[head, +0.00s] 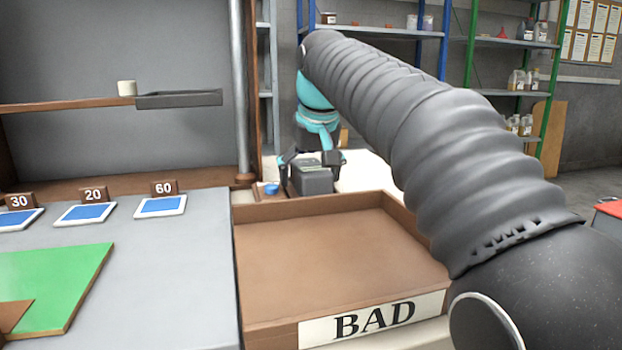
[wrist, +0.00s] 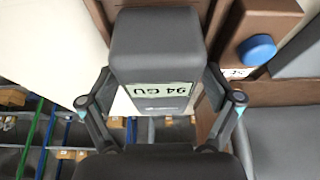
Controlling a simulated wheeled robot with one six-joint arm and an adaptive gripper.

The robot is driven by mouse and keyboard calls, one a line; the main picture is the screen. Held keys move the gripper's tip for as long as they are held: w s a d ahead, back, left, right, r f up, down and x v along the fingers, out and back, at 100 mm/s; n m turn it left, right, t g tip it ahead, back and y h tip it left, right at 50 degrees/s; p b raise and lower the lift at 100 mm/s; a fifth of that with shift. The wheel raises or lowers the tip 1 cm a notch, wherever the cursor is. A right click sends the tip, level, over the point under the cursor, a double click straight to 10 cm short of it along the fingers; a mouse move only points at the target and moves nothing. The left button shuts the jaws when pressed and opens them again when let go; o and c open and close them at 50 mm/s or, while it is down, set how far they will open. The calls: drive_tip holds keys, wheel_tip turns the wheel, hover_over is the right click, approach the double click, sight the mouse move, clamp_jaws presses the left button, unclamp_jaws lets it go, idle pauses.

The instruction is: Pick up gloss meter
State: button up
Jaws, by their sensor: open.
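The gloss meter (head: 312,180) is a dark grey box with a small pale display, standing behind the BAD tray in the head view. In the wrist view the gloss meter (wrist: 157,40) fills the top middle, and its display reads "94 GU" upside down. My gripper (head: 312,163) is open at the meter, with one finger on each side of it. The wrist view also shows my gripper's fingers (wrist: 160,88) spread to the left and right of the meter. I cannot tell whether either finger touches it. The meter's underside is hidden.
A brown tray marked BAD (head: 340,250) is empty in front of the meter. A blue round knob (head: 271,188) sits just left of the meter. Blue pads labelled 30, 20 and 60 (head: 160,206) and a green mat (head: 60,285) lie on the grey table at left.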

drive_tip(key=c, duration=1.2)
